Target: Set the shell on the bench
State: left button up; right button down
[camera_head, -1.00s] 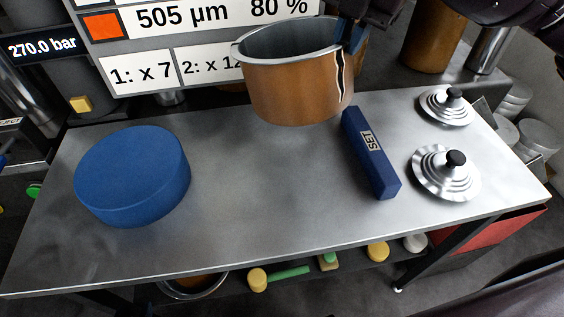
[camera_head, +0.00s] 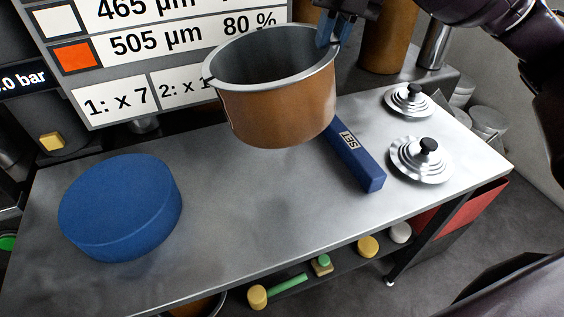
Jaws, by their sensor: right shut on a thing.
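The shell is a copper-coloured open pot (camera_head: 275,108) with a grey metal rim and inside. My right gripper (camera_head: 330,38) is shut on its rim at the upper right. The shell hangs upright or nearly so over the back of the grey metal bench (camera_head: 240,210), and it hides part of the blue bar. Whether its base touches the bench is hard to tell, but it looks raised. My left gripper is not in view.
A blue round block (camera_head: 120,207) stands on the bench at the left. A blue bar marked SET (camera_head: 358,160) lies right of the shell. Two stepped metal lids (camera_head: 420,160) (camera_head: 408,100) with black knobs lie at the right. The bench's middle front is clear. A sign board (camera_head: 150,60) stands behind.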

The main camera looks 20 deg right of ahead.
jog(key=d+b+x, duration=0.2)
jog(key=x, duration=0.7)
jog(key=s+d+f+b+x, duration=0.1)
jog(key=d+x, duration=0.1)
jog(key=x, duration=0.8)
jog(key=shift+b, duration=0.35)
jog(key=c, duration=1.1)
grip_release()
jog(key=shift+f, duration=0.1)
jog(key=shift+c, duration=0.2)
jog(key=p+v, duration=0.2)
jog(key=v, duration=1)
